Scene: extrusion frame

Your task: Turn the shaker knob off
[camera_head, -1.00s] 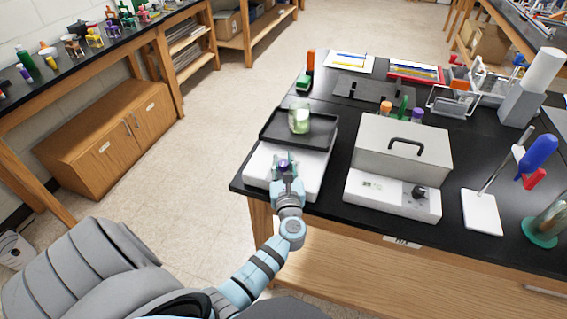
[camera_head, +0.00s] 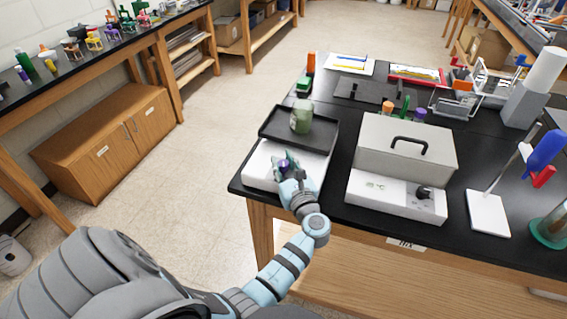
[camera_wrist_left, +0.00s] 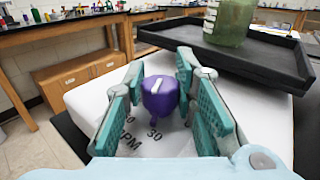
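In the head view the left gripper (camera_head: 287,160) is at the front of the shaker base (camera_head: 259,165), and the knob shows as a small purple spot. The shaker's black tray (camera_head: 325,130) holds a flask of green liquid (camera_head: 300,117). My right gripper is not in view.
A grey box with a black handle (camera_head: 407,146) stands to the right on a white device with a dark knob (camera_head: 424,192). A stand with a blue clamp (camera_head: 546,150) is at the far right. The floor (camera_head: 190,190) left of the table is clear.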

